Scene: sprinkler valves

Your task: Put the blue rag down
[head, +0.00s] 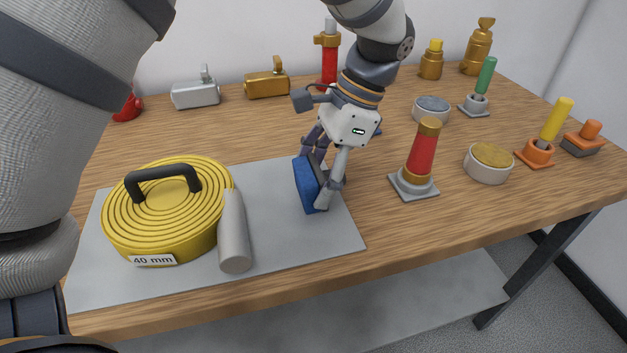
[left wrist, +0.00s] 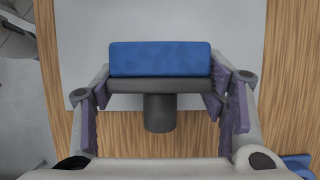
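The blue rag (head: 307,186) looks like a thick block-shaped pad on a dark plate with a grey stub. My left gripper (head: 325,175) has its fingers at both ends of it and appears shut on it. The rag stands on edge over the right part of the grey mat (head: 280,262); I cannot tell if it touches the mat. In the left wrist view the rag (left wrist: 160,59) sits between the purple-padded fingers, its stub towards the palm. My right gripper is not in view.
A yellow hose reel (head: 140,228) and grey cylinder (head: 234,235) are on the mat's left side. A red-and-gold valve (head: 422,155) and round tins (head: 488,166) stand right. Another blue piece (left wrist: 298,166) shows beside the gripper. The mat's front right is clear.

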